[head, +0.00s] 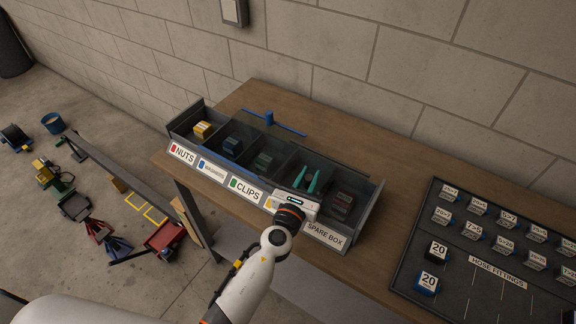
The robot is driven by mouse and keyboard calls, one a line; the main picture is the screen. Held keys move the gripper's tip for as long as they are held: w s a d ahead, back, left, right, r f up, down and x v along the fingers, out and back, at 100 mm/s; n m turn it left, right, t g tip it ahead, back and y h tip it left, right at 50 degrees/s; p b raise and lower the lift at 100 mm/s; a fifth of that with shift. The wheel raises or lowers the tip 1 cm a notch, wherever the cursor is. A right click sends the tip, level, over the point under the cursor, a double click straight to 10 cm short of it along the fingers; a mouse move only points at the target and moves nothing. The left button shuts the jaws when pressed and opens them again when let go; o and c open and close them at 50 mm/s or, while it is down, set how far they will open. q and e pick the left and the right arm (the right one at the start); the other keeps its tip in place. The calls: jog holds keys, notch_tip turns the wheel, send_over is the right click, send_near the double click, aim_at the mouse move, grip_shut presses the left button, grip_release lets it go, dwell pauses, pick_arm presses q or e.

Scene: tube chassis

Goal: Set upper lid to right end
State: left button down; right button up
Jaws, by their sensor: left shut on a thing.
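A long dark bin (377,213) with a row of compartments stands on the bench. Dark tinted, see-through panels lie over part of it, and I take one over the middle compartments as the upper lid (283,150). Its exact edges are hard to make out. My left gripper (306,180) is over the compartment between CLIPS and SPARE BOX, at the right part of the bin. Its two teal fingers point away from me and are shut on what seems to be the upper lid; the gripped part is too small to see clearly. My right gripper is out of view.
The wooden bench (387,142) has clear room behind and right of the bin. A blue bar with a knob (269,118) lies at the bin's back. A dark hose fittings board (408,262) is at the right. Tools and boxes lie on the floor at left.

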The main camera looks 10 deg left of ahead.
aim_at(319, 192)
pick_arm(q)
jog(key=d, duration=0.1)
jog(key=s+d, duration=0.1)
jog(key=d, duration=0.1)
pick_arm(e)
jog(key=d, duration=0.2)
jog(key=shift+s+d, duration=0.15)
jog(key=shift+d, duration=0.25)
pick_arm(q)
jog(key=c, duration=1.6)
grip_release()
jog(key=o, duration=0.3)
jog(key=shift+d, duration=0.1)
jog(key=shift+o, duration=0.3)
jog(key=shift+s, duration=0.1)
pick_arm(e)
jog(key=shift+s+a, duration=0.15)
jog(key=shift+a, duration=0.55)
